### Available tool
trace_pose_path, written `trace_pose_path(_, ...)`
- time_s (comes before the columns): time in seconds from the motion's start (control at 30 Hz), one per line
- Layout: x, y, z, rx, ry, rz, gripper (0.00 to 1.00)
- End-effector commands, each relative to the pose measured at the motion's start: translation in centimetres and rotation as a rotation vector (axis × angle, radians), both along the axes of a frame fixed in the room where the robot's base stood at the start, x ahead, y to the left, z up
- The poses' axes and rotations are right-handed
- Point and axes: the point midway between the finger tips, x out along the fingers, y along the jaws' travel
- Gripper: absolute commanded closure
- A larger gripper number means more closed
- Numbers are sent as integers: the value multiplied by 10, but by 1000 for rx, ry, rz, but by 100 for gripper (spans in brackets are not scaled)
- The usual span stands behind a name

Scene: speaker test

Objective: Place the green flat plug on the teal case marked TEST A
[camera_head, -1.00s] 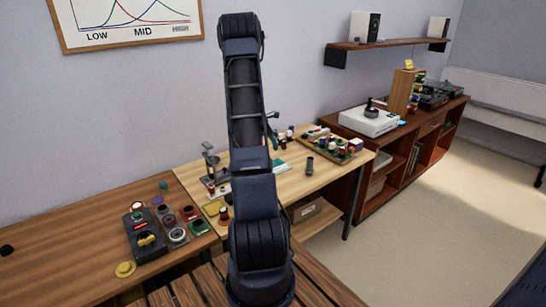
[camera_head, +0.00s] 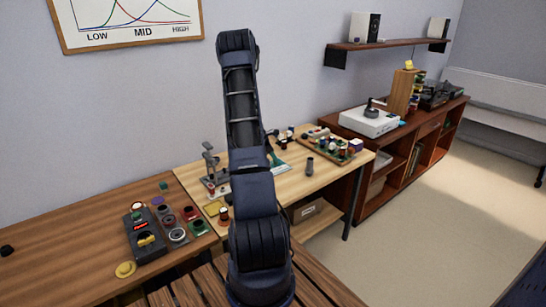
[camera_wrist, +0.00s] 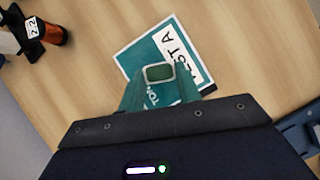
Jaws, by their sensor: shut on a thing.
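The green flat plug (camera_wrist: 159,73) shows between the fingertips of my gripper (camera_wrist: 160,78) in the wrist view, and the gripper is shut on it. Behind the plug lies the teal case (camera_wrist: 134,60) with a white label strip reading TEST A, flat on the light wooden table. The plug overlaps the case in this view; I cannot tell whether it touches it. My fingers hide part of the case. In the head view a bit of the teal case (camera_head: 283,168) shows to the right of my arm, which hides most of my gripper and the plug.
A dark thing with an orange-brown cylinder (camera_wrist: 53,34) stands at the wrist view's upper left. In the head view a tray of small parts (camera_head: 331,147) and a dark grey cylinder (camera_head: 310,166) stand right of the case. A grey stand (camera_head: 211,167) is left.

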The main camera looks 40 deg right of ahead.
Motion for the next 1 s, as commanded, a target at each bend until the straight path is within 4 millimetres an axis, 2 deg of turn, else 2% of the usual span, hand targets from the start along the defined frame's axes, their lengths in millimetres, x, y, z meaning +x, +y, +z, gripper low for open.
trace_pose_path(0.13, 0, 0, -3, 0, 0, 1, 88)
trace_pose_path(0.17, 0, 0, -3, 0, 0, 1, 65)
trace_pose_path(0.27, 0, 0, -3, 0, 0, 0, 45)
trace_pose_path(0.67, 1, 1, 4, -1, -1, 0, 45)
trace_pose_path(0.77, 3, 7, 14, -1, -1, 0, 45)
trace_pose_path(1.0, 12, 28, 53, 0, -3, 1, 45)
